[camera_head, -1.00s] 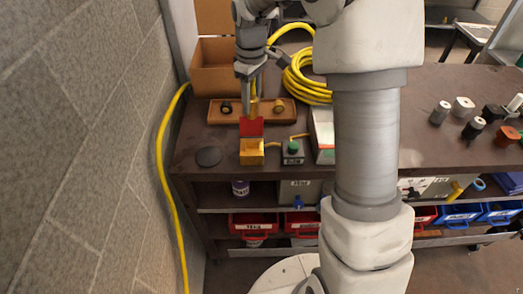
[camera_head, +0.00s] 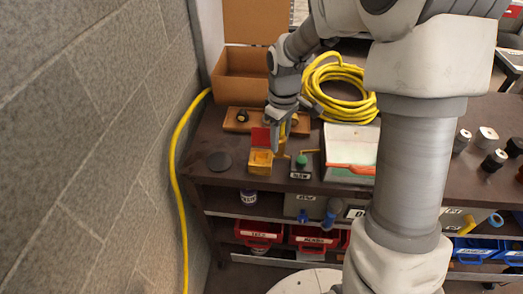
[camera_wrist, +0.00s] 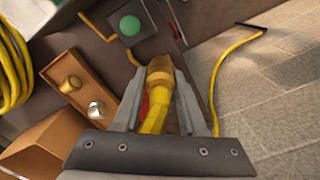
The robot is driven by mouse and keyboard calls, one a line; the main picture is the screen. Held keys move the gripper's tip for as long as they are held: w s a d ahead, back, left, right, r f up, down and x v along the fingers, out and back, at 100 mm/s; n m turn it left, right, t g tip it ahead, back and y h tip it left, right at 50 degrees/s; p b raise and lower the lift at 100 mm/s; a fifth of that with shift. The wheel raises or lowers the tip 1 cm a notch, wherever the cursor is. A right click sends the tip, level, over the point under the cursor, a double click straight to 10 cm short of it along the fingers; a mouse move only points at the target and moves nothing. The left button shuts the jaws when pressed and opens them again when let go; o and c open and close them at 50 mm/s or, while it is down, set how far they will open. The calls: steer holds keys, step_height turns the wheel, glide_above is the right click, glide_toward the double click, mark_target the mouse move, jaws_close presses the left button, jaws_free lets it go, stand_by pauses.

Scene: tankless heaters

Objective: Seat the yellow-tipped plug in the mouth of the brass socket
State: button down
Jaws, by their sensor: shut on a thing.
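My gripper (camera_wrist: 158,100) is shut on the yellow-tipped plug (camera_wrist: 154,117), a yellow rod with a duller, brass-coloured wider end between the fingers. In the head view my gripper (camera_head: 276,143) points down just right of a red upright panel, close to a yellow box; the plug is mostly hidden there. A brass cylinder (camera_wrist: 70,84), which looks like the brass socket, stands on a wooden tray left of my gripper in the wrist view, apart from the plug. A silver-rimmed piece (camera_wrist: 96,110) stands beside it. I cannot see into the brass cylinder's mouth.
The yellow box (camera_head: 260,161) with its red panel (camera_head: 261,138) stands near the bench's front edge. A green-button box (camera_head: 301,163) is to its right. A coiled yellow hose (camera_head: 340,72) and an open cardboard box (camera_head: 240,75) lie behind. A block wall (camera_head: 90,140) bounds the left.

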steer(key=w+a+f, duration=0.2)
steer(key=a, duration=0.1)
steer(key=w+a+f, duration=0.1)
steer(key=shift+w+a+f, duration=0.15)
steer(key=shift+a+f, duration=0.15)
steer(key=shift+a, duration=0.1)
steer(key=shift+f+p, duration=0.5)
steer(key=shift+f, duration=1.5)
